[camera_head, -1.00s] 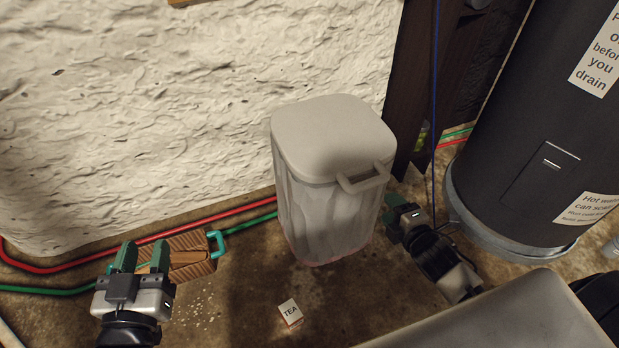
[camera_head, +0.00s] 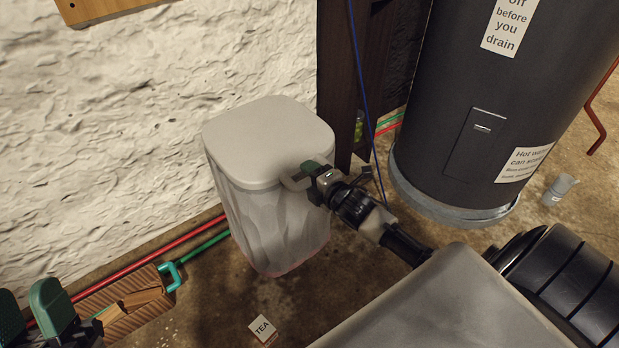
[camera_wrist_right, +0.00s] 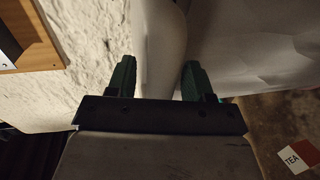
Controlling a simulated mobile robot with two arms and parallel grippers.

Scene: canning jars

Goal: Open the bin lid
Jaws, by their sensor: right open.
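The pale bin (camera_head: 275,235) stands upright against the wall, and its lid (camera_head: 268,135) is down on it. My left gripper (camera_head: 30,308) is at the lower left corner, fingers apart, away from the bin.
A dark cylindrical tank (camera_head: 490,110) stands right of the bin. A brown crate with a teal handle (camera_head: 172,278) and a small TEA box (camera_head: 263,330) are on the floor. Red and green pipes (camera_head: 190,237) run along the wall. A grey cup (camera_head: 560,188) is at the right.

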